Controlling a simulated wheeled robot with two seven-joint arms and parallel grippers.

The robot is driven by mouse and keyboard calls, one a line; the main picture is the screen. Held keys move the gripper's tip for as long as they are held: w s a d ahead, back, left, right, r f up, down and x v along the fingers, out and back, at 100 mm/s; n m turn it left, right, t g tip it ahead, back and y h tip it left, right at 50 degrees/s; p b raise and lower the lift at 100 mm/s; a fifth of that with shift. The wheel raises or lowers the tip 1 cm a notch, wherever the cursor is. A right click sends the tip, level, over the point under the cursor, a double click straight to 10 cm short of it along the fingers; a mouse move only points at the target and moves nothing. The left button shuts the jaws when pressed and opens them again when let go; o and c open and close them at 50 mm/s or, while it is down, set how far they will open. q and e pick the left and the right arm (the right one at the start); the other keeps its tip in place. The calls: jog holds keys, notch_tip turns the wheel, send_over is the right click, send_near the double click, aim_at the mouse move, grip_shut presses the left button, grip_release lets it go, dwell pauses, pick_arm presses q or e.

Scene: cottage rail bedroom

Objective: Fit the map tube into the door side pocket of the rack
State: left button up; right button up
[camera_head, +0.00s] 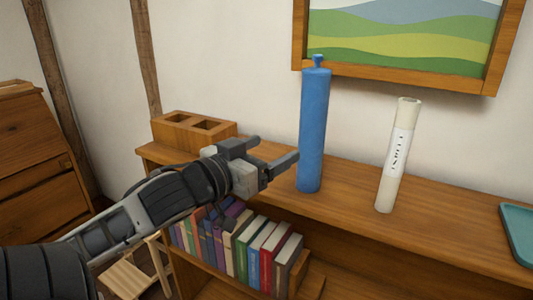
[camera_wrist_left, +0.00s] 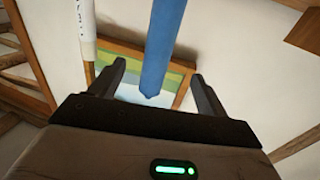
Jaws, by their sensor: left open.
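A white tube with a dark-lettered label, which looks like the map tube (camera_head: 397,155), stands nearly upright on the shelf top, right of a tall blue cylinder (camera_head: 313,130). The wooden rack (camera_head: 183,134) sits at the shelf's left end with two pockets open at the top; no tube shows in either. My left gripper (camera_head: 272,150) is open and empty, between the rack and the blue cylinder. In the left wrist view the blue cylinder (camera_wrist_left: 162,45) appears beyond and between the fingers, and the white tube (camera_wrist_left: 83,30) is at upper left. My right gripper is out of view.
A row of books (camera_head: 240,245) fills the shelf below. A teal tray (camera_head: 519,232) lies at the right end of the shelf top (camera_head: 350,205). A framed picture (camera_head: 400,72) hangs behind the tubes. A wooden cabinet (camera_head: 35,165) stands at far left.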

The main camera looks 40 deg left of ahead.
aim_at(316, 128)
pick_arm(q)
jog(key=w+p, duration=0.2)
jog(key=w, duration=1.4)
jog(key=shift+p, duration=0.3)
jog(key=shift+s, duration=0.1)
jog(key=c, duration=1.2)
